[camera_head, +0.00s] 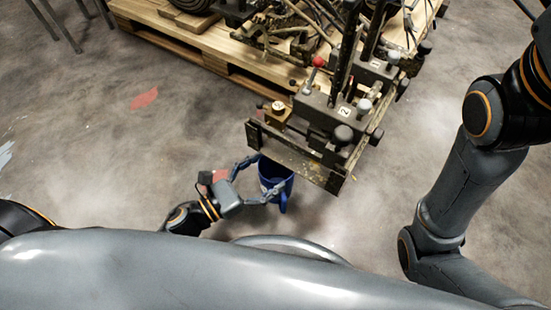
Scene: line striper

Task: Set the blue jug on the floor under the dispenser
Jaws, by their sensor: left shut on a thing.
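The blue jug (276,187) is in the middle of the head view, close to the lower edge of the dispenser (296,157), whose metal frame hides part of the jug's top. My left gripper (263,182) reaches in from the left and is shut on the jug, its fingers around the jug's sides. The jug looks upright. I cannot tell whether its base touches the floor (130,150). My right arm is at the right side, but its gripper is out of view.
A wooden pallet (190,42) loaded with machinery stands at the back. Metal legs (60,25) show at the top left. A red patch (145,98) marks the floor.

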